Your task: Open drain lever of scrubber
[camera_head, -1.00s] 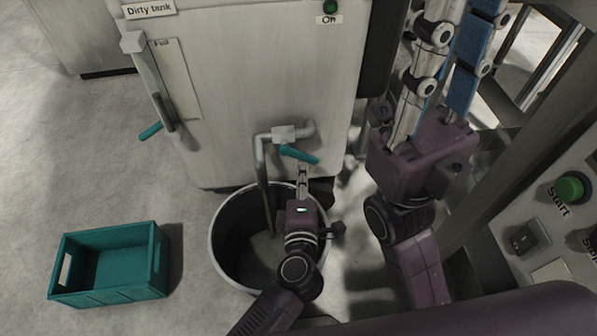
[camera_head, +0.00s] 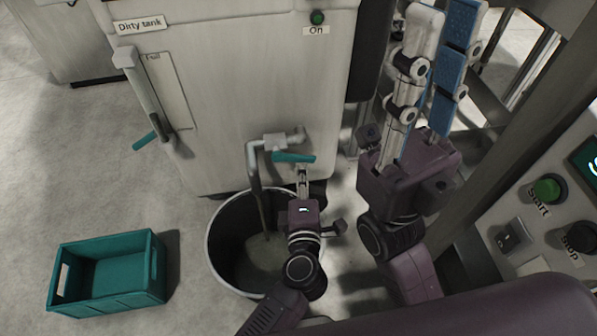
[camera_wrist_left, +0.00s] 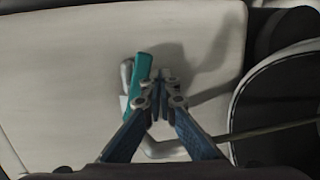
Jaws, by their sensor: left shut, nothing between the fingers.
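The teal drain lever (camera_head: 294,157) is on the grey pipe valve (camera_head: 274,142) low on the front of the scrubber (camera_head: 245,95). In the head view it lies nearly level across the pipe. My left gripper (camera_head: 302,172) is shut and empty, its fingertips just below the lever. In the left wrist view the lever (camera_wrist_left: 141,76) stands right beside the shut fingertips (camera_wrist_left: 160,84); whether they touch it I cannot tell. My right gripper (camera_head: 437,20) is raised at the right, fingers apart and empty.
A dark round bucket (camera_head: 216,225) stands under the drain pipe, below my left arm. A teal crate (camera_head: 110,298) is on the floor at left. Another teal lever (camera_head: 143,141) is at the scrubber's left side. A panel with a green start button (camera_head: 547,188) is at right.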

